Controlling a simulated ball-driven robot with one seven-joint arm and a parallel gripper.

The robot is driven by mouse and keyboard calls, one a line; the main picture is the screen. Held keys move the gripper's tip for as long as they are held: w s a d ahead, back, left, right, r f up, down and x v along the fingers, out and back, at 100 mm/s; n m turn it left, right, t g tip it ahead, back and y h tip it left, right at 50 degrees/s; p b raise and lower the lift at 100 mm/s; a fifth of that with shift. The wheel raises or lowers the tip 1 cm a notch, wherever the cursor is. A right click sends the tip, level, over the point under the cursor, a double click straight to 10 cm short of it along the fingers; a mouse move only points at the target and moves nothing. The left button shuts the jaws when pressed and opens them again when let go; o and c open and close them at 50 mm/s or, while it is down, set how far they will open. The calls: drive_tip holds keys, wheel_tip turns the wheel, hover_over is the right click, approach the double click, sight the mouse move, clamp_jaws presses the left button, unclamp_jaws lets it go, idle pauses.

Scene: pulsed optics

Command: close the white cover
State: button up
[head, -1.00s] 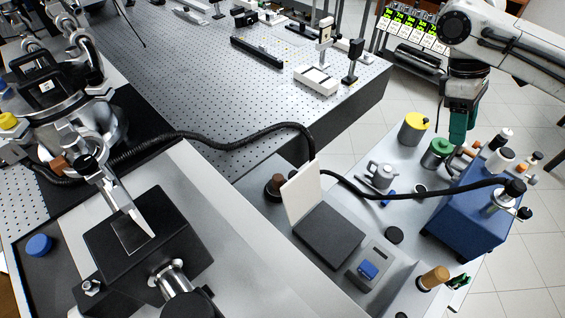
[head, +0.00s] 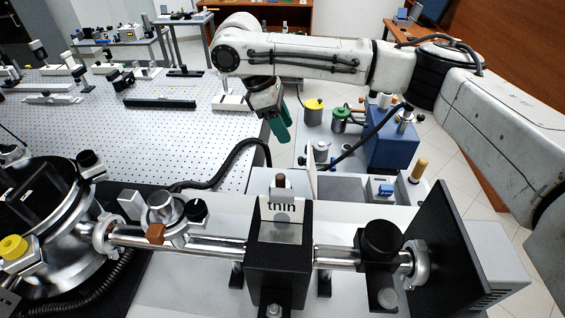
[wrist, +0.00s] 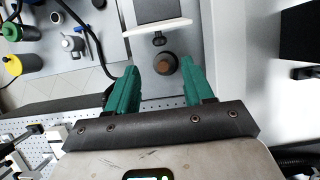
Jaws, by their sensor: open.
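The white cover (head: 311,178) stands upright at the left edge of a dark flat plate (head: 342,189) and shows almost edge-on in the head view. In the wrist view the cover (wrist: 158,28) is a pale strip beyond my fingers, with the dark plate (wrist: 153,9) behind it. My gripper (head: 281,130) hangs above and to the left of the cover, apart from it. Its green fingers are open and empty in the wrist view (wrist: 159,70). A brown-topped post (wrist: 165,64) shows between the fingers, just on the near side of the cover.
A black hose (head: 240,152) curves past the post. Yellow-lidded (head: 313,110) and green-lidded (head: 341,118) jars, a kettle-like pot (head: 321,151) and a blue box (head: 391,140) stand behind. A black block (head: 279,262) with pipes is in front. The perforated table (head: 190,130) has free room at left.

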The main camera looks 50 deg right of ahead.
sight(299, 158)
drive_tip(key=x, duration=1)
drive_tip(key=shift+f, duration=0.15)
clamp_jaws()
idle(0.4)
